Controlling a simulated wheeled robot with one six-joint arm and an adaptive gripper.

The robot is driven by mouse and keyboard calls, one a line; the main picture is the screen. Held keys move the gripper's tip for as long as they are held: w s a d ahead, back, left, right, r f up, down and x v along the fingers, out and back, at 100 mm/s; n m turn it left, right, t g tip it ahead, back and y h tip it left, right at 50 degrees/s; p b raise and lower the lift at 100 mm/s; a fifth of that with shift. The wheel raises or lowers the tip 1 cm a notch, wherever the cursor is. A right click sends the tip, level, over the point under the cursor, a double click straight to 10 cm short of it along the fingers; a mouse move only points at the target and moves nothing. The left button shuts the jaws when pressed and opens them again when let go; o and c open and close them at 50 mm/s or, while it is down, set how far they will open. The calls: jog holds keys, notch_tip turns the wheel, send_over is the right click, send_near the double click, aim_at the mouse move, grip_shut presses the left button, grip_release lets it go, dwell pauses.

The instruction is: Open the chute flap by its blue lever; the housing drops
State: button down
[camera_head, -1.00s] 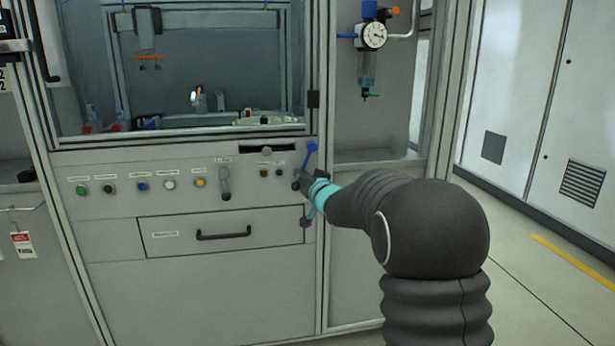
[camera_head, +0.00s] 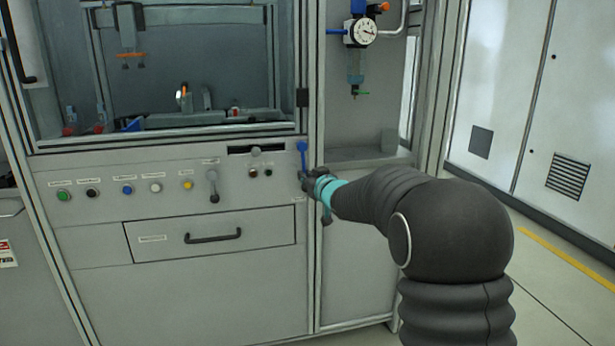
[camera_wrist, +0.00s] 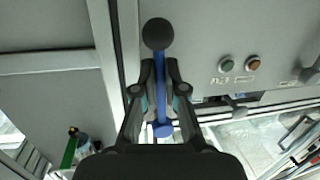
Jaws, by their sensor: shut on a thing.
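The blue lever (camera_head: 302,153) is on the right edge of the grey machine front. In the head view its upper end shows, and its lower end is hidden by my gripper (camera_head: 311,181). In the wrist view my gripper (camera_wrist: 160,85) is shut on the shaft of the blue lever (camera_wrist: 161,68), one finger on each side. Its dark round knob (camera_wrist: 158,33) sticks out past the fingertips, and its blue pivot end shows between the finger bases. I cannot make out the chute flap or the housing for certain.
Left of the lever are a dark slot (camera_head: 243,151), several push buttons and a grey hanging handle (camera_head: 213,186). A drawer (camera_head: 265,231) is below. A regulator with a gauge (camera_head: 363,32) hangs above right. The floor (camera_head: 545,290) at right is clear.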

jog(key=shift+w+d+r+n+h+p, duration=0.15)
jog(key=shift+d+r+n+h+p, duration=0.1)
jog(key=shift+d+n, duration=0.55)
jog(key=shift+w+d+r+n+h+p, duration=0.1)
jog(key=shift+d+r+n+h+p, duration=0.15)
jog(key=shift+d+n, duration=0.5)
jog(key=shift+a+n, duration=0.1)
jog(key=shift+n, duration=0.15)
jog(key=c, duration=1.2)
grip_release()
jog(key=v, duration=1.2)
jog(key=shift+w+r, duration=0.1)
jog(key=shift+r, duration=0.05)
